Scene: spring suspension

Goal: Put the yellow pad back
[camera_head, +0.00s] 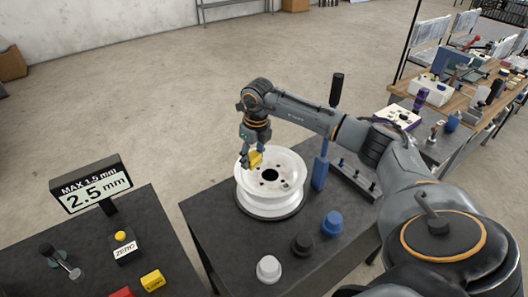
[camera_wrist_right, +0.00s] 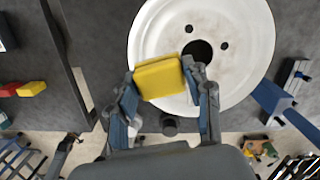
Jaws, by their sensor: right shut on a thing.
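The yellow pad (camera_head: 256,158) is a small flat block between the fingers of my right gripper (camera_head: 250,161). It also shows in the right wrist view (camera_wrist_right: 159,78), with a finger of the gripper (camera_wrist_right: 160,84) at each side. The right gripper is shut on it, over the left part of the white wheel rim (camera_head: 284,170). In the wrist view the pad overlaps the rim (camera_wrist_right: 232,82) near its centre hole. I cannot tell whether pad and rim touch. My left gripper is not in view.
The rim stands on a dark table with white, black and blue knobs (camera_head: 332,223) in front and a blue-handled tool (camera_head: 320,172) beside it. The left table (camera_head: 80,235) holds a 2.5 mm display (camera_head: 91,185), a ZERO button, and yellow (camera_head: 152,280) and red blocks.

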